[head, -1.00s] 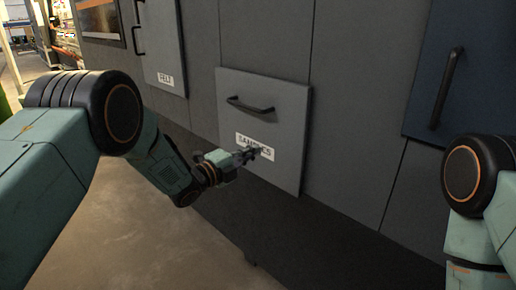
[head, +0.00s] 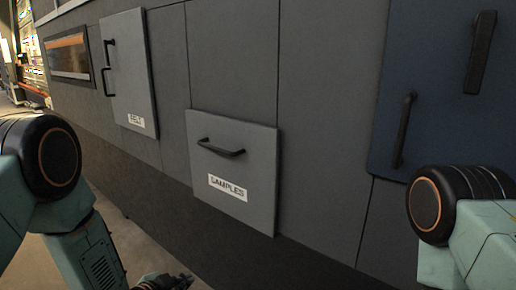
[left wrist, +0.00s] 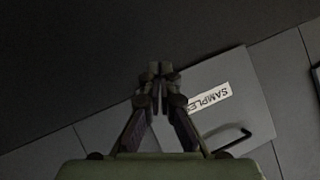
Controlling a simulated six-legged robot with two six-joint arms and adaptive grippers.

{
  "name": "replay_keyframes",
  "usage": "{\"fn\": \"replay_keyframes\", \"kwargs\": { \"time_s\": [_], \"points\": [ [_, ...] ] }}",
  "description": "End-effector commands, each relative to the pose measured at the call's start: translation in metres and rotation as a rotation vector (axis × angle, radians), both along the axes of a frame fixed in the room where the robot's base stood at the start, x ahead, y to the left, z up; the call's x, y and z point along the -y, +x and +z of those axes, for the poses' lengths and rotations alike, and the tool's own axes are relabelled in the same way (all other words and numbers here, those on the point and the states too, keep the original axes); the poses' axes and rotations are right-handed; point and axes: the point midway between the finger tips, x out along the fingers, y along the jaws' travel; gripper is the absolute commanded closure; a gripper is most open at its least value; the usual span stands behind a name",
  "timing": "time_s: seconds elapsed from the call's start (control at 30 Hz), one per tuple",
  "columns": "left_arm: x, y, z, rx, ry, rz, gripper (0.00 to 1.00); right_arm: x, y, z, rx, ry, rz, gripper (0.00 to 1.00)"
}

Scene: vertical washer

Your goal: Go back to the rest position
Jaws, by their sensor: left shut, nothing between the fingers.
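My left gripper (head: 165,282) is at the bottom edge of the head view, low in front of the cabinet's dark base. In the left wrist view its two fingers (left wrist: 158,70) meet at the tips with nothing between them. Behind them is the grey SAMPLES drawer front (left wrist: 243,105), which also shows in the head view (head: 240,165) with its dark handle (head: 220,147). The left gripper looks apart from it. My right arm (head: 450,215) is at the right of the head view, bent; its gripper is out of view.
The washer's grey panels (head: 315,150) fill the view. A second panel with a label (head: 128,70) and handle is at the left, and a dark blue panel (head: 430,85) with two handles is at the right. Floor (head: 130,250) shows at the lower left.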

Motion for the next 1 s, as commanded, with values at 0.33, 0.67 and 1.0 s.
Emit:
{"fn": "replay_keyframes", "kwargs": {
  "time_s": [0.33,0.67,1.0],
  "points": [
    [-0.026,-0.207,-0.101,-0.673,-0.191,0.546,1.0,0.0,0.0,0.0,0.0,0.0,0.0,0.6],
    [-0.038,-0.366,-0.108,-1.015,-0.103,0.796,1.0,0.0,0.0,0.0,0.0,0.0,0.0,0.6],
    [-0.037,-0.383,-0.111,-1.048,-0.083,0.79,1.0,0.0,0.0,0.0,0.0,0.0,0.0,0.6]
  ]
}}
